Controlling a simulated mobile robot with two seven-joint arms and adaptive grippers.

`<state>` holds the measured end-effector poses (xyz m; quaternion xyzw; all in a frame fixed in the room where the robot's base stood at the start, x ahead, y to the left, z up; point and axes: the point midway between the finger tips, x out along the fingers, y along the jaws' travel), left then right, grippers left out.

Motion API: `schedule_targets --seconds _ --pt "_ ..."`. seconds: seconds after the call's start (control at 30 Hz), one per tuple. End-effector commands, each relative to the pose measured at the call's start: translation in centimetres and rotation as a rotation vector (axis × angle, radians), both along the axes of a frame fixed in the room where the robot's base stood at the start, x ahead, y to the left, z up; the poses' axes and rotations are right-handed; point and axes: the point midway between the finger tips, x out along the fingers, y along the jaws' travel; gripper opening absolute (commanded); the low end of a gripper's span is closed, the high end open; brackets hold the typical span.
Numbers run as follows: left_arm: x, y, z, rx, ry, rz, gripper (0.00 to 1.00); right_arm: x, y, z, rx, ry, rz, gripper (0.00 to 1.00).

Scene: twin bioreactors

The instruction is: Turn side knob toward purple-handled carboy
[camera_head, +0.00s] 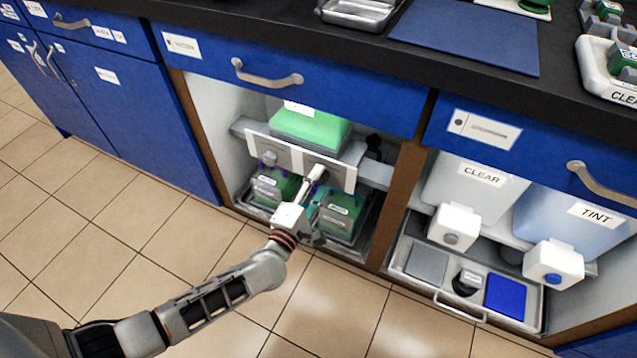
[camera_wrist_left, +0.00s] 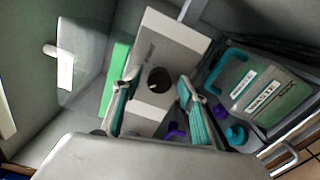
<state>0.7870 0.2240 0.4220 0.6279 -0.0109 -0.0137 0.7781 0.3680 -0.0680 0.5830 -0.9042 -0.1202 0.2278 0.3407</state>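A white-and-grey panel (camera_head: 340,176) sits in the open cabinet bay below a green vessel (camera_head: 310,127). A grey knob (camera_head: 269,158) shows on its left part. In the left wrist view, a dark round knob (camera_wrist_left: 159,80) is on the panel, between the fingers of my left gripper (camera_wrist_left: 160,98), which are apart; contact is unclear. In the head view this gripper (camera_head: 311,188) reaches the panel's front. The purple-handled carboy (camera_head: 272,187) stands lower left. A teal-handled carboy (camera_head: 341,218) stands lower right, partly behind my gripper. My right gripper is not visible.
The carboys stand in a grey tray (camera_head: 243,199). Blue drawers (camera_head: 335,92) run above the bay. To the right, CLEAR (camera_head: 478,195) and TINT (camera_head: 590,235) tanks have white taps above a metal tray (camera_head: 448,303). The tiled floor in front is open.

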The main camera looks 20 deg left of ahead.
Motion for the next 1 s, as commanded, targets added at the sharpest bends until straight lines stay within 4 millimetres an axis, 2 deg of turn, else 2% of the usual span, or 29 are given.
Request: schedule_targets --seconds 0.13,0.27,0.7,0.83,1.0 --pt "-0.3 0.1 0.0 0.0 0.001 0.001 0.42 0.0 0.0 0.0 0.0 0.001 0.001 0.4" --pt "-1.7 0.1 -0.1 -0.001 0.002 0.001 0.42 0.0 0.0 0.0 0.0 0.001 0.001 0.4" --pt "-9.9 0.3 0.0 0.0 0.002 0.0 0.42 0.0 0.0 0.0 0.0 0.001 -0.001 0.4" --pt "-11.3 0.4 0.0 0.0 0.001 0.0 0.42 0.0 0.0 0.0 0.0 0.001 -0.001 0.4" --pt "-12.0 0.4 0.0 0.0 0.0 -0.001 0.42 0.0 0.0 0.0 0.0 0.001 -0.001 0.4"
